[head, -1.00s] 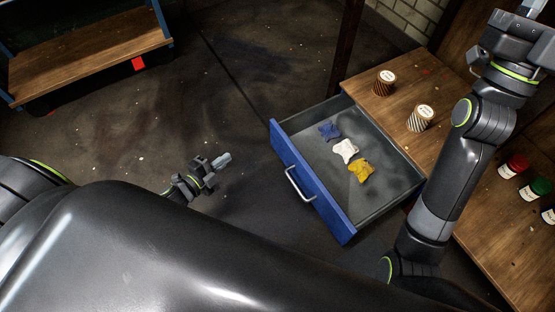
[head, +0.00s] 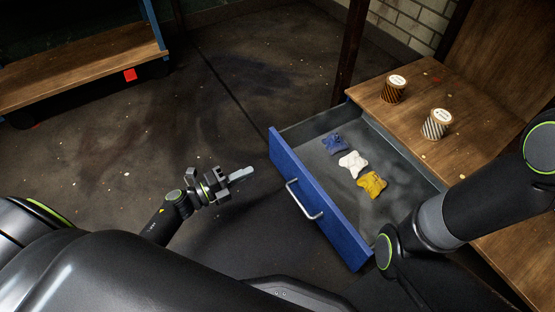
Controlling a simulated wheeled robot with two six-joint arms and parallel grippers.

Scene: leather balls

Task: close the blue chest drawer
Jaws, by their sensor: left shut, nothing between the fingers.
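The blue chest drawer (head: 318,205) is pulled well out from under the wooden chest top (head: 408,100). Its blue front carries a pale metal handle (head: 304,199) that faces my left gripper. Inside the drawer lie a blue piece (head: 335,143), a white piece (head: 352,163) and a yellow piece (head: 372,184), all soft-looking. My left gripper (head: 241,175) is shut and empty, to the left of the drawer front and apart from the handle. My right arm crosses the drawer's near right corner and hides part of it. The right gripper is out of the picture.
Two spools, one brown-striped (head: 393,88) and one white-striped (head: 436,123), stand on the chest top. A low wooden bench (head: 80,72) with a red tag is at the upper left. A dark post (head: 350,50) rises behind the drawer. The floor (head: 230,115) left of the drawer is clear.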

